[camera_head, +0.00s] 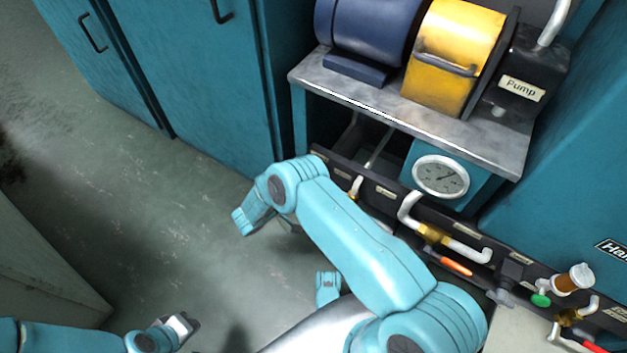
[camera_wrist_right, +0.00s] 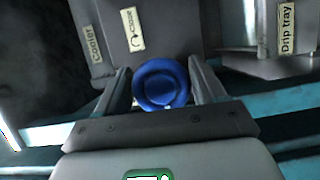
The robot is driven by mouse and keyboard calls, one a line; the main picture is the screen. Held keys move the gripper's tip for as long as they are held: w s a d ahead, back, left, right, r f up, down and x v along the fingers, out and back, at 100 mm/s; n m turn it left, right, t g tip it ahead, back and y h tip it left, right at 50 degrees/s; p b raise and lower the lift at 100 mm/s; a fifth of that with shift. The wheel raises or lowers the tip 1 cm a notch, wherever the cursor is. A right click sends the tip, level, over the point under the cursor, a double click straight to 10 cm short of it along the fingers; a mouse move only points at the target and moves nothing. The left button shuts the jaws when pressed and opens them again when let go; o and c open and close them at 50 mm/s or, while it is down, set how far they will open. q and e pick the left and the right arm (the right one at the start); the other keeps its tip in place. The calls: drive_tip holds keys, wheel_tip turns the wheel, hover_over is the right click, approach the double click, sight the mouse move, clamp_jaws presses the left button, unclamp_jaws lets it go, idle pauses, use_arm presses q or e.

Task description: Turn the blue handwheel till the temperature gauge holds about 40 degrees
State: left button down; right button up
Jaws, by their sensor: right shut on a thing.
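The blue handwheel (camera_wrist_right: 160,83) is round and sits between the two fingers of my right gripper (camera_wrist_right: 162,88) in the right wrist view. The gripper is shut on it, one finger on each side. In the head view the handwheel and the right fingertips are hidden behind my right arm. The temperature gauge (camera_head: 441,176) is a white round dial on a teal panel under the pump shelf. Its dark needle shows, but the numbers are too small to read. My left gripper (camera_head: 184,324) is low at the left, away from everything; its jaws are unclear.
A "Cooler" label (camera_wrist_right: 93,44) and a "Close" arrow label (camera_wrist_right: 132,30) are beside the wheel. A drip tray (camera_wrist_right: 275,66) is at right. Pipes, valves and an orange-handled lever (camera_head: 456,267) line the dark rail. The floor (camera_head: 150,230) at left is clear.

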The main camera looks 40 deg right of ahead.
idle(0.4)
drive_tip(key=o, duration=0.9)
drive_tip(key=shift+o, duration=0.2)
drive_tip(key=a, duration=1.6)
drive_tip(key=shift+a, duration=0.15)
